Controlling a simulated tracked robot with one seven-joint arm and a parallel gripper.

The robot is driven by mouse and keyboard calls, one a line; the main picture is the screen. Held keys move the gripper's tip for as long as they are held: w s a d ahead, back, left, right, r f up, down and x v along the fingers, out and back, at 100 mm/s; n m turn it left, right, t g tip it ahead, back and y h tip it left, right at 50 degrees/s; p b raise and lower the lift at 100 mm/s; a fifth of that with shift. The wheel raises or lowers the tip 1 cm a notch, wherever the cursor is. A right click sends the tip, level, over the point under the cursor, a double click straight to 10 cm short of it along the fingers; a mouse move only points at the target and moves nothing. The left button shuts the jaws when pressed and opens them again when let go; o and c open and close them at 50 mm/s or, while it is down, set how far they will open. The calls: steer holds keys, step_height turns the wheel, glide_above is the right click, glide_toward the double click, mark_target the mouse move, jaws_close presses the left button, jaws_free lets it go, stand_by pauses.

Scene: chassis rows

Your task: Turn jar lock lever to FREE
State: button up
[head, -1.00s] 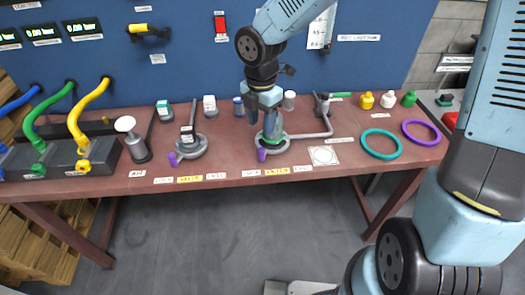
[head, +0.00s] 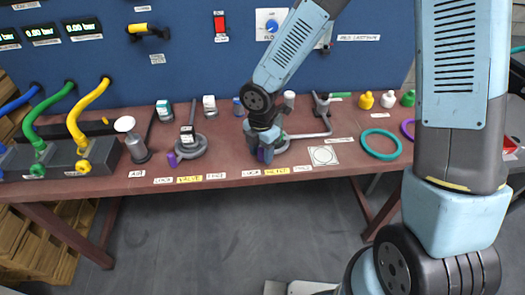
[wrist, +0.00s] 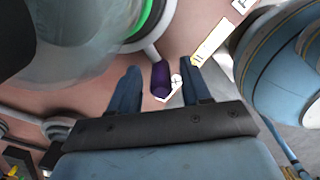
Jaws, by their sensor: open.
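The jar lock lever has a dark purple grip (wrist: 160,80), which stands out from a grey round base on the bench. In the wrist view it lies between the two blue fingers of my gripper (wrist: 158,68), with gaps on both sides. In the head view my gripper (head: 263,150) is low over the lever near the bench's front edge and largely covers it. A clear jar with a green ring (wrist: 146,14) is at the upper left of the wrist view. A yellow label (head: 277,171) sits between white labels in front of the lever; the lettering is too small to read surely.
A similar base with a purple lever (head: 172,159) stands to the left on the bench (head: 330,176).

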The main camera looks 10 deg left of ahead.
jaws_close()
stand_by(0.4)
